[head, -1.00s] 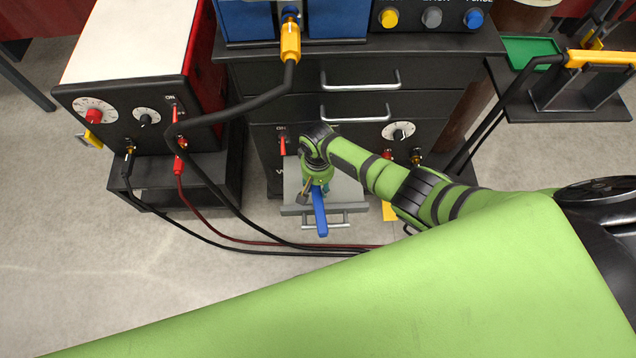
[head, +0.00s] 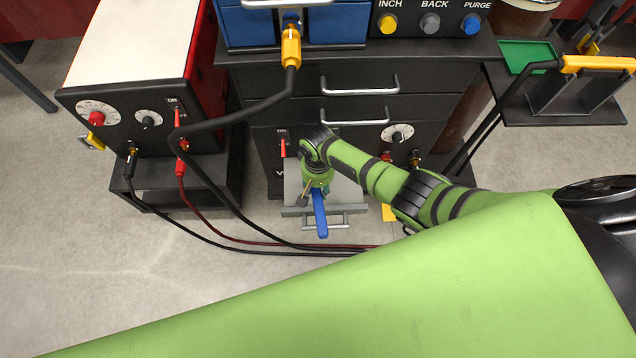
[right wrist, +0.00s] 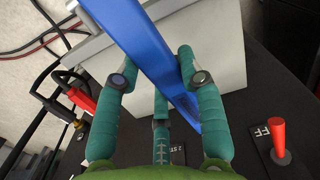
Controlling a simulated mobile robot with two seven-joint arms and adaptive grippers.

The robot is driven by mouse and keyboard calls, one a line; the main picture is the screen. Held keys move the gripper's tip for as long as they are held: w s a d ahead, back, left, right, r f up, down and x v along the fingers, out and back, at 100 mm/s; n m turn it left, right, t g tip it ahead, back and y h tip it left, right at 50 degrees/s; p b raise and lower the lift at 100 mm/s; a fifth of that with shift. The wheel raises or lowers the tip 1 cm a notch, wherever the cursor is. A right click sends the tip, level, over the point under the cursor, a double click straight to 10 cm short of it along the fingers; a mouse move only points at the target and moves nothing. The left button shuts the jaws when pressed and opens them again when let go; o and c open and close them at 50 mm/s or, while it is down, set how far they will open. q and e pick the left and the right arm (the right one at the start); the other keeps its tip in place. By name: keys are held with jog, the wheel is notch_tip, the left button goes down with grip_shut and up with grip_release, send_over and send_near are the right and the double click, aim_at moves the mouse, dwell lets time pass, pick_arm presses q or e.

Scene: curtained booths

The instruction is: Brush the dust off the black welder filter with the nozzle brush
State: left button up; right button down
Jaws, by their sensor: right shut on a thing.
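My right gripper (head: 319,187) is shut on a long blue bar-shaped object (head: 320,216). I cannot tell whether this is the nozzle brush; no bristles show. Below it is a light grey flat unit (head: 291,178) with a grey front edge and metal handle, at the front of the black welder (head: 268,160). It may be the filter drawer, but no dust can be made out. My left gripper is out of view.
A red and black machine with a white top (head: 135,42) stands at left. Black and red cables (head: 240,243) hang in front. Drawers with metal handles (head: 360,88) are above the gripper. A black stand with a green tray (head: 528,52) is at right. Floor at lower left is clear.

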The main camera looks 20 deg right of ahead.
aim_at(320, 227)
jog(key=s, duration=0.1)
jog(key=s+p, duration=0.1)
jog(key=s+a+p, duration=0.1)
jog(key=shift+s+r, duration=0.3)
jog(key=s+p, duration=0.1)
jog(key=s, duration=0.1)
jog(key=s+a+p, duration=0.1)
jog(key=p, duration=0.1)
jog(key=shift+s+f, duration=0.1)
jog(key=shift+s, duration=0.3)
jog(key=s, duration=0.1)
jog(key=s+a+p, duration=0.1)
jog(key=shift+s, duration=0.4)
jog(key=shift+s+a+f+p, duration=0.1)
jog(key=shift+s+p, duration=0.35)
jog(key=shift+s, duration=0.05)
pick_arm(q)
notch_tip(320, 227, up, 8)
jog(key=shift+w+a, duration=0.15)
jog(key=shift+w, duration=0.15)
